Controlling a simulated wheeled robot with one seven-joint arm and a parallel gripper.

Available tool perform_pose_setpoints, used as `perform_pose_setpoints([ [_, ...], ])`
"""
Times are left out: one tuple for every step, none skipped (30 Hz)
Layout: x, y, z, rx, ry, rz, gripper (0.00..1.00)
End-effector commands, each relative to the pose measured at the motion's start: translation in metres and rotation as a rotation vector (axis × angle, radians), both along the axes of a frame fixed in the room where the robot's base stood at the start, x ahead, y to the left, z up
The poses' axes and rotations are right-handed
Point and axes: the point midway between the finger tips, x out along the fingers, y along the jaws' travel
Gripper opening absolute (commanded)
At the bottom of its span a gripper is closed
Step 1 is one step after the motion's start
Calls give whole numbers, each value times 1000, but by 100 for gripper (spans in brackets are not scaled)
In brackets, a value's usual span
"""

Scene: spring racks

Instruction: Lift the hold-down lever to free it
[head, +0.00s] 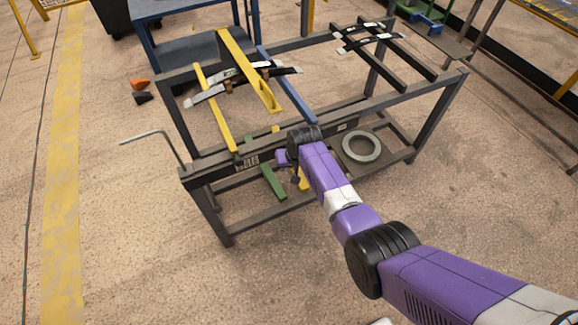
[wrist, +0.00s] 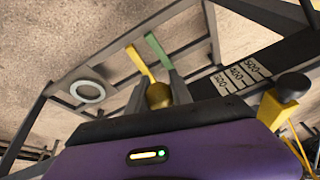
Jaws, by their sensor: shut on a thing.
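My gripper (wrist: 158,92) is shut on a round brass-coloured knob (wrist: 158,96), with a grey finger on each side of it. I take this knob for the end of the hold-down lever; the rest of the lever is hidden. In the head view my wrist (head: 304,140) is at the front rail of the dark steel rack (head: 335,122), and it hides the fingertips and the knob. A yellow bar (head: 247,68) on the rack lies across dark leaf springs (head: 225,88) with pale ends.
A blue bar (head: 288,85) and a thinner yellow bar (head: 215,108) also lie across the rack. A grey ring (head: 361,146) and a green bar (head: 272,182) are low in the rack. A black knob (wrist: 293,84) on a yellow block stands near my gripper.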

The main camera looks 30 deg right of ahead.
Motion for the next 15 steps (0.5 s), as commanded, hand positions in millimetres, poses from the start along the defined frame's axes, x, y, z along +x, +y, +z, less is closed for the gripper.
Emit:
perform_pose_setpoints([
  [3,-1,4,-1,-7,0,0],
  [3,-1,4,-1,-7,0,0],
  [3,-1,4,-1,-7,0,0],
  [3,-1,4,-1,-8,0,0],
  [3,-1,4,-1,-8,0,0],
  [3,-1,4,-1,-8,0,30],
  [3,-1,4,-1,-8,0,36],
  [3,-1,4,-1,-8,0,42],
  [3,-1,4,-1,-7,0,48],
  [2,-1,3,-1,-7,0,48],
  [2,-1,3,-1,-6,0,48],
  [2,-1,3,-1,-6,0,48],
  [2,-1,2,0,-5,0,48],
  [2,0,2,0,-5,0,48],
  [2,0,2,0,-5,0,48],
])
